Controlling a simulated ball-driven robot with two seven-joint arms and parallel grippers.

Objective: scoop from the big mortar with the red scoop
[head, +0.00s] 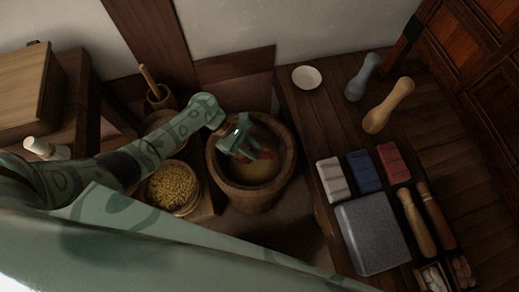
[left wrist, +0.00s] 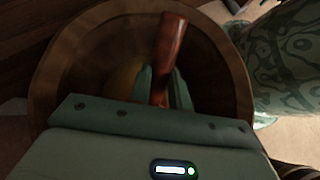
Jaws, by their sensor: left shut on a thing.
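The big mortar (head: 283,190) is a wide round wooden vessel in the middle of the head view, with a yellowish-brown mass low inside it. My left gripper (head: 247,152) reaches down into its mouth. It is shut on the red scoop (left wrist: 169,45), whose reddish-brown handle stands up between the fingers in the left wrist view. The scoop's lower end is hidden by the gripper, so I cannot tell whether it touches the contents. The mortar's rim (left wrist: 62,52) circles the gripper in the left wrist view. My right gripper is not in view.
A bowl of yellow grain (head: 174,186) and a small mortar with a pestle (head: 158,96) stand left of the big mortar. On the right, a wooden bench carries a white dish (head: 307,77), coloured blocks (head: 364,171), a grey stone slab (head: 372,235) and several wooden tools.

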